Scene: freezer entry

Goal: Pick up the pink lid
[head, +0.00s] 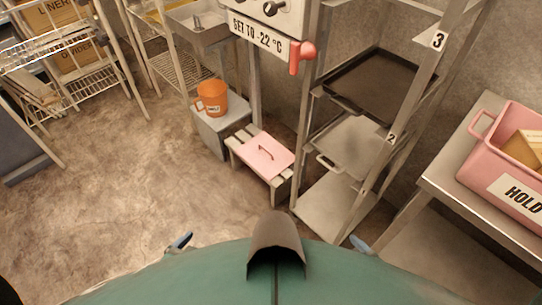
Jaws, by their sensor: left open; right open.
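The pink lid (262,157) is a flat rectangle with a small dark red handle on top. It lies on a low slatted stool (237,151) on the floor ahead of me, slightly left of the shelf rack. My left gripper (179,242) shows only as a small tip beyond my green body at the lower left, open. My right gripper (361,244) shows only as a small tip at the lower right, also open. Both are well apart from the lid, and most of each is hidden.
A grey box (222,127) bearing an orange mug (212,98) stands just left behind the stool. A metal rack (337,200) with trays stands right of it. A pink bin (505,165) sits on a metal table (465,190) at right.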

